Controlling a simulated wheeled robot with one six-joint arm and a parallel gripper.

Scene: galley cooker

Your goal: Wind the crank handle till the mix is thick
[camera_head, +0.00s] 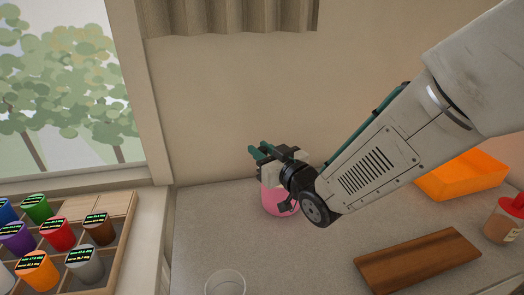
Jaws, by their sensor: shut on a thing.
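A pink container (275,201) stands on the grey worktop near the back wall, partly hidden behind my wrist. A whitish part (268,174) shows at its top. My gripper (260,151), with teal fingers, is right over the container's top and points to the left. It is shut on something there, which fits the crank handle. The handle itself is hidden by the fingers and wrist. The mix and how thick it is cannot be made out.
A clear cup (225,283) stands at the front edge of view. A wooden board (418,262), an orange bin (462,175) and a red-lidded jar (503,222) are to the right. A divided wooden tray (121,233) of coloured cups is at the left, below a window.

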